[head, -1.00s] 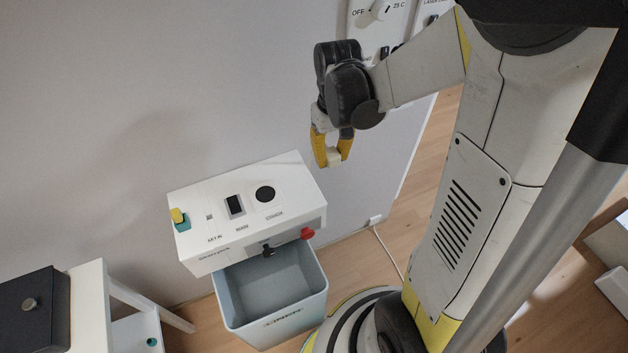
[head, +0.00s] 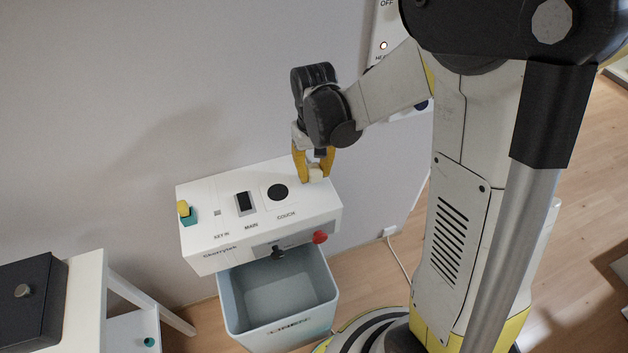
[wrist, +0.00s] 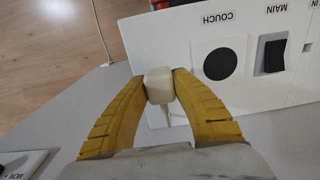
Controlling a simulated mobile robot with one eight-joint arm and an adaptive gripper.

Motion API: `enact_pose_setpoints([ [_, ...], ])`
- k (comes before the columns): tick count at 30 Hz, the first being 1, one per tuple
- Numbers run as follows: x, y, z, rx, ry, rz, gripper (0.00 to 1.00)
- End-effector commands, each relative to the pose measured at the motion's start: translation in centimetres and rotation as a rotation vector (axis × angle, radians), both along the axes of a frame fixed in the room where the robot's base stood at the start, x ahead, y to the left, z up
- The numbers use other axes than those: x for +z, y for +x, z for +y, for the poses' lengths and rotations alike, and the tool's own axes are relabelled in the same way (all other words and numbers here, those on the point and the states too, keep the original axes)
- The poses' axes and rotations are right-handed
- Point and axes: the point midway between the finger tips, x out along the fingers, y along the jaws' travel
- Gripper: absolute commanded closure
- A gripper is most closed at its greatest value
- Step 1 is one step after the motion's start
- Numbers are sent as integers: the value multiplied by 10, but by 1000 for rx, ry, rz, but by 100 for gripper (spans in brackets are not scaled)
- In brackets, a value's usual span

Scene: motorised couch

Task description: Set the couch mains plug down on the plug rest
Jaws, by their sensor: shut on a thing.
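My gripper (head: 314,170) is shut on a small cream block, the couch mains plug (head: 316,174). It holds the plug at the back right of the white control box top (head: 225,196). In the wrist view the plug (wrist: 158,86) sits between the yellow fingertips, close over the box edge. I cannot tell whether it touches the box. The round black COUCH disc (head: 277,192) lies just left of the plug in the head view; it also shows in the wrist view (wrist: 219,64). No part is clearly recognisable as the plug rest; the fingers may hide it.
The box carries a black MAIN switch (head: 243,203), a yellow-and-teal piece (head: 187,213) and a red knob (head: 320,237). An open bin (head: 233,306) stands below. The wall is close behind. A cable (head: 399,257) runs from a wall outlet (head: 388,232).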

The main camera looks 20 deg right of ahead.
Motion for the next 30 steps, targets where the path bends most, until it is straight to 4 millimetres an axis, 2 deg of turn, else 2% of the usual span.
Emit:
enact_pose_setpoints([
  [1,-14,0,0,0,0,0,100],
  [4,-25,0,0,0,0,0,100],
  [15,-28,0,0,0,0,0,100],
  [16,-27,0,0,0,0,0,64],
  [17,-27,0,0,0,0,0,55],
  [18,-27,0,0,0,0,0,52],
  [26,-26,0,0,0,0,0,52],
  [30,-15,0,0,0,0,0,52],
])
